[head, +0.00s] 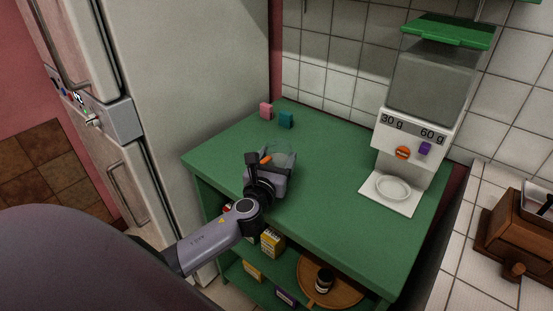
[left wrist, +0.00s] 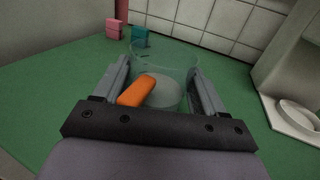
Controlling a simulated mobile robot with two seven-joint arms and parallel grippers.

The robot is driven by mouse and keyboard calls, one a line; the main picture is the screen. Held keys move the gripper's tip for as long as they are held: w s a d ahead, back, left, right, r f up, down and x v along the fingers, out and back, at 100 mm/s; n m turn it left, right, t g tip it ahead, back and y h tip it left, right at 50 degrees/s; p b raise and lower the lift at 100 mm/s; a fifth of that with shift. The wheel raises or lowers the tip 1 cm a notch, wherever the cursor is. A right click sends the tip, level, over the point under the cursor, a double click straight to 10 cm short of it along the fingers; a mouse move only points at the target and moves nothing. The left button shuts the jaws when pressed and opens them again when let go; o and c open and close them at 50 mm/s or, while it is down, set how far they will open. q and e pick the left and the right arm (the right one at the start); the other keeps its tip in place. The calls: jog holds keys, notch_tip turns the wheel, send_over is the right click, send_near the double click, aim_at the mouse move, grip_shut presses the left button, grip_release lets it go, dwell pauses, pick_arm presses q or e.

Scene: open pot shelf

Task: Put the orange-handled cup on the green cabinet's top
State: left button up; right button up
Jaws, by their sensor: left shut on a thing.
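The cup is clear with an orange handle; in the head view its glass (head: 283,154) shows just beyond my left gripper (head: 270,162), over the top of the green cabinet (head: 325,180). In the left wrist view the orange handle (left wrist: 137,90) and the clear cup (left wrist: 165,68) lie between the two fingers of my left gripper (left wrist: 160,90), which is shut on the cup. The cup looks upright and at or close to the green top; I cannot tell whether its base touches. My right gripper is not in view.
A pink block (head: 266,110) and a teal block (head: 286,120) stand at the back left of the top. A dispenser (head: 415,125) with a white dish (head: 392,187) stands at the right. A fridge (head: 200,80) is on the left. The top's front right is clear.

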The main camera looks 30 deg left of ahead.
pick_arm(q)
jog(key=o, duration=0.7)
jog(key=shift+f, duration=0.15)
jog(key=o, duration=0.4)
jog(key=shift+r, duration=0.2)
jog(key=v, duration=1.2)
